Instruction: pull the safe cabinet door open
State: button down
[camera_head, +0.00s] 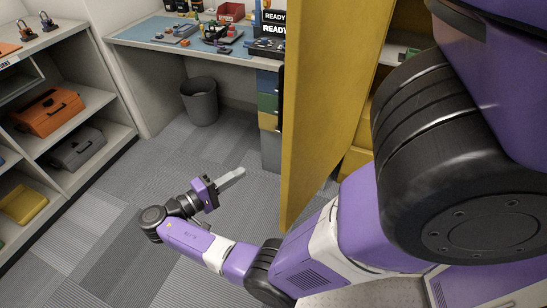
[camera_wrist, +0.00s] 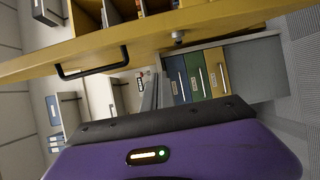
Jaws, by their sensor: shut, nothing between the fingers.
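The yellow safe cabinet door (camera_head: 335,110) stands open in the head view, swung out toward me and seen at a steep angle. In the wrist view the door (camera_wrist: 125,49) crosses the upper left as a yellow band, with a black bar handle (camera_wrist: 92,67) on it and a small round knob (camera_wrist: 178,38) near it. My gripper (camera_head: 236,176) is to the left of the door in the head view, above the carpet. Its fingers (camera_wrist: 152,92) are together and empty, apart from the handle. The handle is hidden in the head view.
A workbench (camera_head: 140,38) with tools and a drawer stack (camera_head: 269,105) stand behind the door. A grey bin (camera_head: 200,102) is under the bench. A shelf with cases (camera_head: 92,108) is at left. The carpet (camera_head: 105,235) around my gripper is clear.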

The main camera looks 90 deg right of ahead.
jog(key=s+d+p, duration=0.2)
jog(key=s+d, duration=0.2)
jog(key=s, duration=0.6)
jog(key=shift+s+d+r+g, duration=0.2)
jog(key=shift+s+r+g, duration=0.1)
jog(key=shift+r, duration=0.05)
dwell(0.3)
